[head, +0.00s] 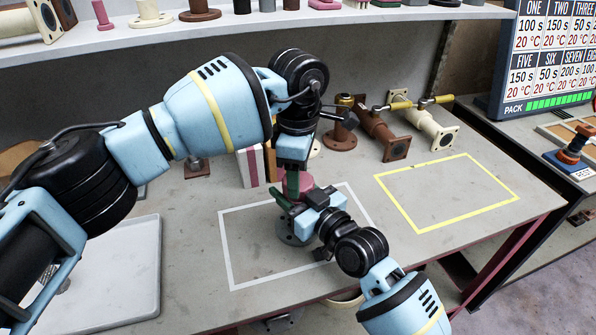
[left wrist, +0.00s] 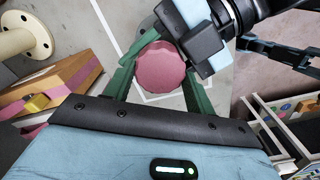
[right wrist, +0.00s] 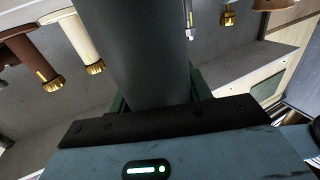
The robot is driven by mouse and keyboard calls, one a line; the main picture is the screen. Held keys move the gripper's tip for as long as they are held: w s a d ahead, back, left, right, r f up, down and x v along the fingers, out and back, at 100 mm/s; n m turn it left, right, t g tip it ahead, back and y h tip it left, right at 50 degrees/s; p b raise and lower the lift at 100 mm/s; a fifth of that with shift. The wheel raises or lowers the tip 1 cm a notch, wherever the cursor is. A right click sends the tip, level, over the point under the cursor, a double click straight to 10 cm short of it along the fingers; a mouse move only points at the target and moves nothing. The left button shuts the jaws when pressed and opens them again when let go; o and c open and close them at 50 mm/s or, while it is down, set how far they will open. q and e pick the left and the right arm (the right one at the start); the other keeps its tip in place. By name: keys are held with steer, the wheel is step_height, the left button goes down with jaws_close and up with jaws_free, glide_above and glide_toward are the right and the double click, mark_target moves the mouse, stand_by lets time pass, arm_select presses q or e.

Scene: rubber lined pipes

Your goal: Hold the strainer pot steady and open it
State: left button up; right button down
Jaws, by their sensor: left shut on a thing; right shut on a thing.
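The strainer pot (head: 287,232) stands upright inside the white outlined rectangle on the bench, largely hidden by my grippers. Its pink scalloped lid (left wrist: 162,68) sits between the green fingers of my left gripper (left wrist: 155,72), which is shut on it from above. The lid also shows a little in the head view (head: 306,181). My right gripper (head: 290,205) comes from the front right, just below the left one, and is shut on the pot's body. In the right wrist view the dark grey body (right wrist: 138,50) fills the space between the fingers.
The yellow outlined rectangle (head: 450,195) to the right is empty. Brown and cream pipes (head: 432,130) stand and lie behind it. A pale tray (head: 110,275) lies at the left, under my left arm. A shelf (head: 240,25) runs along the back. A display board (head: 545,60) stands at right.

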arm_select(q)
steer(key=o, duration=1.1)
steer(key=shift+r, duration=0.1)
steer(key=shift+r, duration=2.15)
steer(key=shift+r+n, duration=0.8)
steer(key=shift+r, duration=0.95)
steer(key=shift+c, duration=0.6)
steer(key=shift+f, duration=4.05)
steer(key=shift+c, duration=0.3)
